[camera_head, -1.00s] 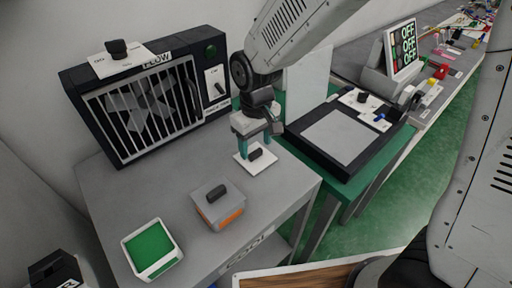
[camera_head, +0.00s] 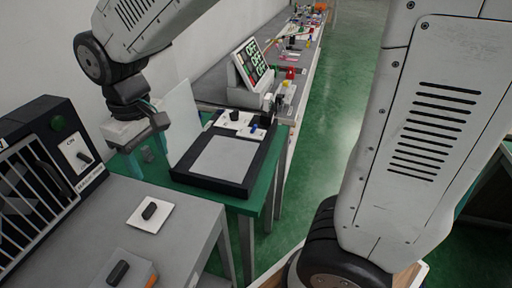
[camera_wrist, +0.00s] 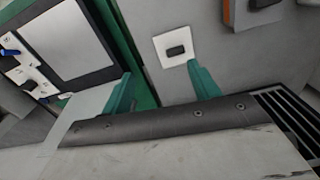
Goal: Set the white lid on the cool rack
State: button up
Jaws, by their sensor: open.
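The white lid (camera_head: 149,216) is a flat square plate with a black handle. No label in the present views marks the cool rack; the grey table's front is mostly out of view.
A grey box with orange (camera_head: 128,272) and a black handle stands in front of the lid. A dark fan unit (camera_head: 35,190) with a barred front stands at left. A black-framed panel (camera_head: 225,160) lies on the green table at right. An OFF display (camera_head: 252,63) stands behind.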

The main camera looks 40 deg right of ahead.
jog(key=s+d+r+m, duration=0.2)
jog(key=s+d+m, duration=0.1)
jog(key=s+d, duration=0.5)
jog(key=s+d+r+m+t, duration=0.1)
jog(key=s+d+r+m, duration=0.1)
jog(key=s+d, duration=0.6)
jog(key=shift+s+d+r+m, duration=0.25)
jog(key=shift+s+r+m, duration=0.15)
jog(key=shift+s, duration=0.55)
